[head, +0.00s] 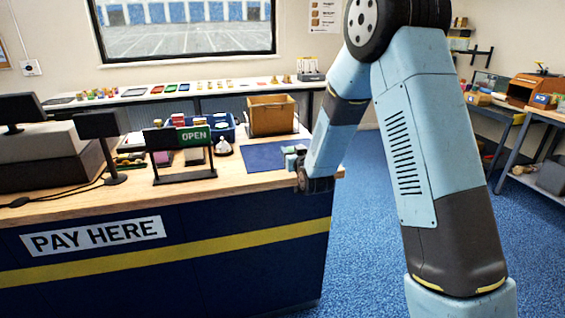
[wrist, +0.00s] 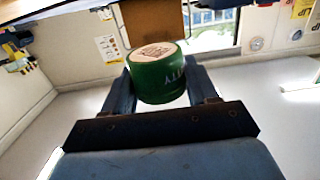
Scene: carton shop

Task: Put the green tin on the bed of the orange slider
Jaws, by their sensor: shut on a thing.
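The green tin (wrist: 158,82) is held between the two fingers of my gripper (wrist: 160,72) in the wrist view. It has a tan printed label on its flat end and pale lettering on its side. In the head view my gripper (head: 300,162) is over the right end of the counter, by the blue mat, with a small bit of green (head: 289,150) showing beside it. Most of the tin is hidden there. I cannot make out the orange slider for sure in either view.
The counter (head: 255,182) holds a blue mat (head: 262,156), a cardboard box (head: 271,115), a blue crate (head: 222,130), a white bell (head: 223,147), an OPEN sign (head: 194,136) and a till (head: 40,150). Benches stand at the right across blue carpet (head: 370,220).

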